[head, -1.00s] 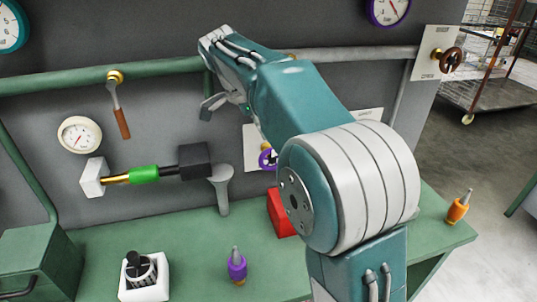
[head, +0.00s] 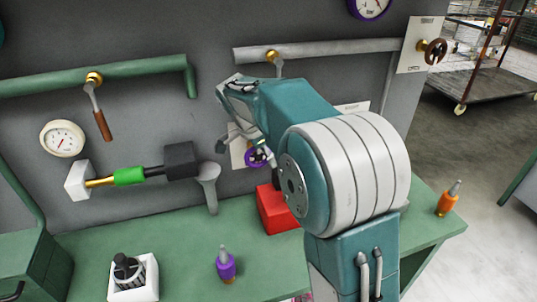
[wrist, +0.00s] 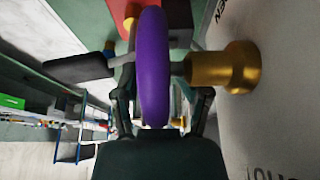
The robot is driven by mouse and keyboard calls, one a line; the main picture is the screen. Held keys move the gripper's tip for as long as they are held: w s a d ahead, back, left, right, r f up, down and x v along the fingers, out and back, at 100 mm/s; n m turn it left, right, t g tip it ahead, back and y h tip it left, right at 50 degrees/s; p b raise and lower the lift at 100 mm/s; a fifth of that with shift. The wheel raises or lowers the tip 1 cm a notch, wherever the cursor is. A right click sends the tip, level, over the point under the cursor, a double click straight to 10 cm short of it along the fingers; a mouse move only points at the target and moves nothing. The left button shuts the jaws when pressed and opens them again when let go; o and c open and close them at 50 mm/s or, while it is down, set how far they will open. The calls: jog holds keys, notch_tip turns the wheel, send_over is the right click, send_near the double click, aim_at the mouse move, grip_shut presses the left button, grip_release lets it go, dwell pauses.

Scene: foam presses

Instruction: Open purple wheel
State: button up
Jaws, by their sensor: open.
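The purple wheel (head: 257,158) sits on the wall panel behind my arm in the head view, partly hidden by the arm and gripper. In the wrist view the purple wheel (wrist: 153,75) is seen nearly edge-on, close to the camera, with its brass stem (wrist: 225,67) running right to a pale plate (wrist: 275,110). My gripper (wrist: 160,98) is open, with a finger on either side of the wheel's rim. Whether a finger touches the rim cannot be told.
A red box (head: 276,210) stands on the green bench just below the wheel. A grey spoon-shaped part (head: 208,185) and a black block (head: 181,160) are to the left. A purple-bodied bottle (head: 225,266) and an orange one (head: 449,200) stand on the bench. A grey pipe (head: 320,50) runs above.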

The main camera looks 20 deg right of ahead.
jog(key=shift+d+r, duration=0.1)
jog(key=shift+c, duration=0.6)
jog(key=c, duration=0.6)
jog(key=shift+a+r, duration=0.1)
jog(key=shift+a, duration=0.25)
grip_shut()
jog(key=shift+d, duration=0.1)
